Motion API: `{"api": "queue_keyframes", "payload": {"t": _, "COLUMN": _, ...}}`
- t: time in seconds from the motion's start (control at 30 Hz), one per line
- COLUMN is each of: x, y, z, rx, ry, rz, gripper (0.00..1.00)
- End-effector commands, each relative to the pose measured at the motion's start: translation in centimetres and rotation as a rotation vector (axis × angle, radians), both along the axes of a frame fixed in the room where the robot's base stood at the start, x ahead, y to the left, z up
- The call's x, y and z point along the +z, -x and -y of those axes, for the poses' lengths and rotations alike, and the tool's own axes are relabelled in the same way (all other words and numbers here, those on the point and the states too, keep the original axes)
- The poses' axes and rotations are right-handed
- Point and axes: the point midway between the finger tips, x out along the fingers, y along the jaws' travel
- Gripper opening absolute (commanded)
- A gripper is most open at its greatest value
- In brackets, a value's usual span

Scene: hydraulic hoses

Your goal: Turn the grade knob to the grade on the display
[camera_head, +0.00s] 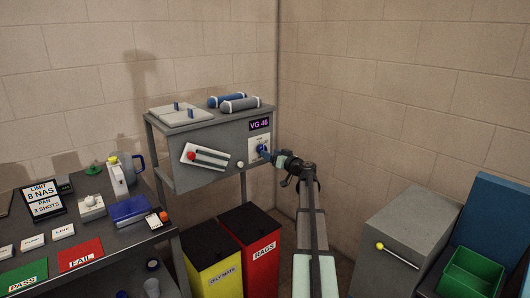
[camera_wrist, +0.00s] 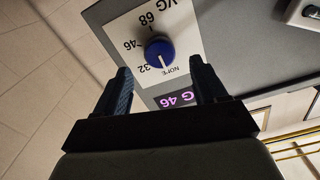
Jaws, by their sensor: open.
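The blue grade knob (camera_wrist: 159,52) sits on a white dial plate (camera_wrist: 133,26) marked NONE, 32, 46 and VG 68, seen upside down in the wrist view. Its white pointer line appears to face NONE. The purple-lit display (camera_head: 260,124) reads VG 46 in the head view; it shows partly in the wrist view (camera_wrist: 177,98). My gripper (camera_wrist: 160,68) is open, its two dark fingers on either side of the knob in the picture. Contact cannot be told. In the head view my gripper (camera_head: 271,156) is at the panel and partly covers the knob (camera_head: 262,149).
Yellow (camera_head: 212,263) and red (camera_head: 249,240) bins stand below. A cluttered bench (camera_head: 110,246) is at left, a grey box (camera_head: 405,240) at right.

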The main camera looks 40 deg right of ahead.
Motion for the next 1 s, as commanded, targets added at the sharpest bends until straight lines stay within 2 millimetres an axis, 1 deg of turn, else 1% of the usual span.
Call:
{"api": "queue_keyframes", "payload": {"t": 0.03, "x": 0.0, "y": -1.1, "z": 0.2, "rx": 0.001, "ry": 0.0, "rz": -0.001, "gripper": 0.71}}
{"api": "queue_keyframes", "payload": {"t": 0.1, "x": 0.0, "y": -2.1, "z": 0.2, "rx": 0.001, "ry": 0.0, "rz": 0.0, "gripper": 0.71}}
{"api": "queue_keyframes", "payload": {"t": 0.3, "x": 0.0, "y": -4.2, "z": 0.1, "rx": 0.0, "ry": 0.0, "rz": 0.0, "gripper": 0.71}}
{"api": "queue_keyframes", "payload": {"t": 0.5, "x": 0.0, "y": -5.0, "z": 0.0, "rx": 0.0, "ry": 0.0, "rz": 0.0, "gripper": 0.71}}
{"api": "queue_keyframes", "payload": {"t": 0.77, "x": 0.0, "y": -5.0, "z": 0.0, "rx": -0.001, "ry": 0.0, "rz": 0.0, "gripper": 0.71}}
{"api": "queue_keyframes", "payload": {"t": 0.87, "x": 0.0, "y": -5.0, "z": 0.0, "rx": 0.0, "ry": 0.0, "rz": 0.0, "gripper": 0.63}}
{"api": "queue_keyframes", "payload": {"t": 1.0, "x": 0.0, "y": -5.0, "z": 0.0, "rx": 0.0, "ry": 0.0, "rz": 0.0, "gripper": 0.5}}
